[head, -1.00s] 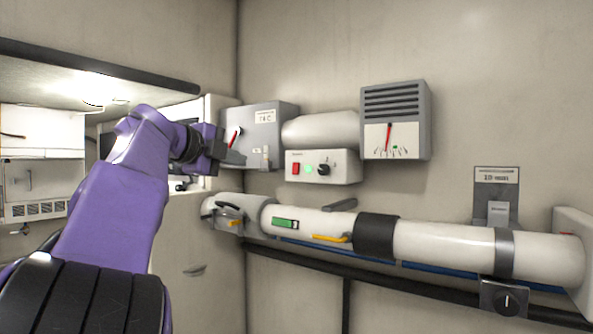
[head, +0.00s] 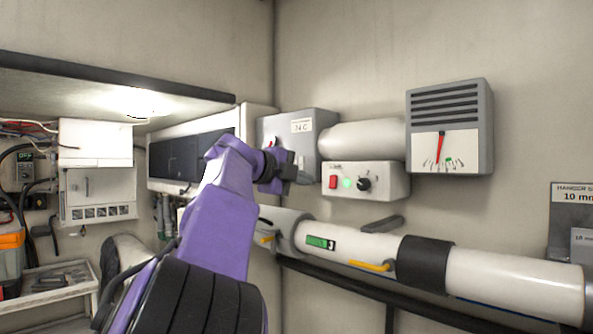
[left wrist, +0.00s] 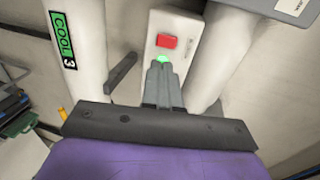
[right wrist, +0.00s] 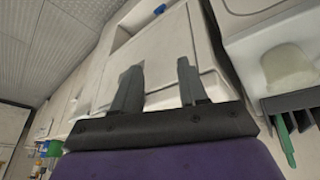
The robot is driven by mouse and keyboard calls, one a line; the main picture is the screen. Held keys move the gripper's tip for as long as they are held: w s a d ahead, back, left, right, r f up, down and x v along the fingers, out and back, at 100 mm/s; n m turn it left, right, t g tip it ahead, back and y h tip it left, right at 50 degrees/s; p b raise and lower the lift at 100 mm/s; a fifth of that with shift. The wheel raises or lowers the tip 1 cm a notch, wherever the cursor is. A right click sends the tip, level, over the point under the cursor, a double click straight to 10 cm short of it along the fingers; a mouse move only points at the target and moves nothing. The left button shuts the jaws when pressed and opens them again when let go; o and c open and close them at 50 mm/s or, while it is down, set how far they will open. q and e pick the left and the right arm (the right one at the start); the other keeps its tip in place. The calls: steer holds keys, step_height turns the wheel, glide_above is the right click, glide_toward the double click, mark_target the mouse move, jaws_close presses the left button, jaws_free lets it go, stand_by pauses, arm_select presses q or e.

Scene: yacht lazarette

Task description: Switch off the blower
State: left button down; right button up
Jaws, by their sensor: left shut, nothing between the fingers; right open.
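A white control box (head: 392,182) is on the wall under a white cylinder (head: 360,139). It has a red rocker switch (head: 333,182), a glowing green lamp (head: 347,183) and a black knob (head: 364,184). My left gripper (head: 300,174) is just left of the box in the head view. In the left wrist view, my left gripper (left wrist: 160,62) is shut and empty, its tips over the green lamp beside the red switch (left wrist: 167,42); the knob is hidden there. Contact cannot be told. My right gripper (right wrist: 158,76) is open and empty, away from the box.
A grey vented gauge box (head: 449,126) with a red needle hangs right of the control box. A grey panel (head: 312,128) is behind my left gripper. A large white pipe (head: 365,237) with a yellow lever (head: 370,265) and a black lever (head: 383,224) runs below.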

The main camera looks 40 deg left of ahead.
mark_target(332, 185)
arm_select(q)
steer(key=p+x, duration=0.4)
steer(key=x, duration=0.4)
steer(key=shift+w+r, duration=0.1)
steer(key=shift+w, duration=0.4)
steer(key=shift+s, duration=0.15)
